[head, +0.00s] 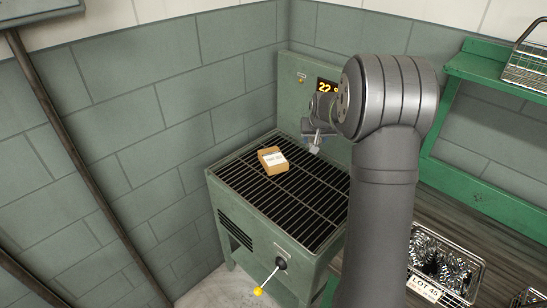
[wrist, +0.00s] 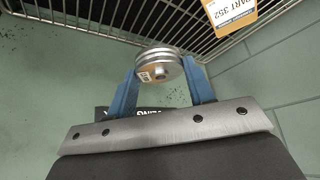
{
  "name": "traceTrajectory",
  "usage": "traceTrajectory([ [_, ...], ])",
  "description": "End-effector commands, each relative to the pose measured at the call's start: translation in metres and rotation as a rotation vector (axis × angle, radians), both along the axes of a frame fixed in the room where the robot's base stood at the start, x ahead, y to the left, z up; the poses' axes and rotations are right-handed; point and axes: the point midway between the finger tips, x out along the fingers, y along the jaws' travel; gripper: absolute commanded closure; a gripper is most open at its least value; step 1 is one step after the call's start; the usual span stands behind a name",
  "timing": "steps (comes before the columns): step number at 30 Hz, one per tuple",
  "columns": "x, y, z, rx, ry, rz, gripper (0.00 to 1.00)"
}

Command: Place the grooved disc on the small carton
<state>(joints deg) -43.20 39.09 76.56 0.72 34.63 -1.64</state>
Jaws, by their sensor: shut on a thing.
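The grooved disc (wrist: 159,68) is a small silvery metal disc with grooves round its edge. It shows in the wrist view between the two blue fingers of my gripper (wrist: 162,80), which is shut on it. In the head view my gripper (head: 314,146) is above the rack's far side, with the disc small and hard to make out there. The small carton (head: 272,160) is a brown box with a white label, lying on the rack to the left of my gripper. Part of the carton (wrist: 229,12) also shows at the top right of the wrist view. Nothing lies on its visible top.
A yellow-tipped lever (head: 259,291) sticks out in front. A basket of metal springs (head: 447,265) stands at the right. The rack round the carton is clear.

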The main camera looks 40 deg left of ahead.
Motion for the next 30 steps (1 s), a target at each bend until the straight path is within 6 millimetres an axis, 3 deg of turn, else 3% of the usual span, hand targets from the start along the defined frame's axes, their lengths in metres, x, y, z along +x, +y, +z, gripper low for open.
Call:
traceTrajectory([
  [3,-0.019,0.029,0.001,0.002,-0.002,0.062,0.84],
  [8,-0.032,0.048,-0.001,0.003,-0.001,0.096,0.84],
  [21,-0.069,0.131,-0.056,0.002,0.0,0.101,0.84],
  [30,-0.077,0.152,-0.072,0.003,-0.001,0.096,0.84],
])
